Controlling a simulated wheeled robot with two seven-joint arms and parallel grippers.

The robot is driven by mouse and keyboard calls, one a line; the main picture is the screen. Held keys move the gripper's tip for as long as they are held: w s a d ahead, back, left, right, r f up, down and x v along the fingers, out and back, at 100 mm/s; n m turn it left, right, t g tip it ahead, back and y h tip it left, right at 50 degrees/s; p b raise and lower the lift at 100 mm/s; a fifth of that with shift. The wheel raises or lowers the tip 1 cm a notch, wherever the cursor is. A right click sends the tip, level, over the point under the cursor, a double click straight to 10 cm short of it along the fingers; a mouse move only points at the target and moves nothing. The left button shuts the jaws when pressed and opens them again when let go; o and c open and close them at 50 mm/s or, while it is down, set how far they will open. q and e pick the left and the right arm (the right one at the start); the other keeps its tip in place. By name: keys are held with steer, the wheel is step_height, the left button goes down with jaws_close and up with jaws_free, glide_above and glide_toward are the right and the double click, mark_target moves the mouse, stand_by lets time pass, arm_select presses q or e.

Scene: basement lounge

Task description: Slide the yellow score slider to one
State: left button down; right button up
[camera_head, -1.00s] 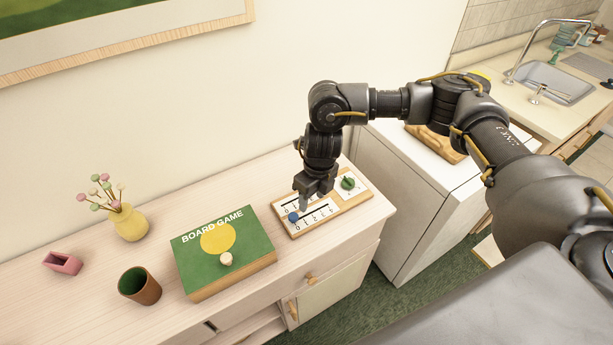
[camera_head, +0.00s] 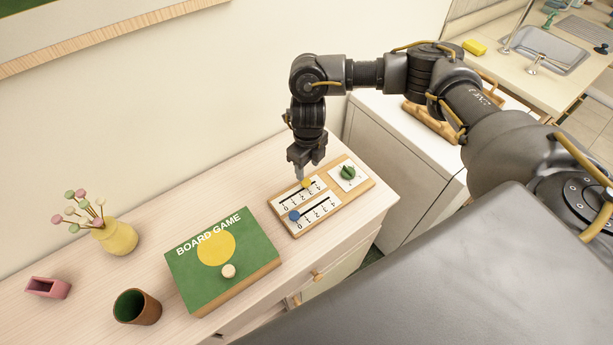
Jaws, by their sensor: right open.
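The wooden score board (camera_head: 341,205) lies on the cabinet top with two numbered white tracks. The yellow slider (camera_head: 306,183) is on the upper track, toward its right-hand part; its exact number is hard to read. The blue slider (camera_head: 294,215) is near the zero end of the lower track. My right gripper (camera_head: 300,176) points down, open and empty, at the back edge of the board just left of the yellow slider. Whether a finger touches the slider I cannot tell. My left gripper is not in view.
A green knob (camera_head: 348,172) sits at the board's right end. A green board game box (camera_head: 240,265) lies close to its left. A brown cup (camera_head: 137,307), pink holder (camera_head: 48,287) and yellow vase (camera_head: 117,237) stand farther left. The wall is close behind.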

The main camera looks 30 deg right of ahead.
mark_target(307, 182)
step_height(307, 182, down, 5)
steer(key=shift+w+a+r, duration=0.1)
steer(key=shift+f, duration=0.75)
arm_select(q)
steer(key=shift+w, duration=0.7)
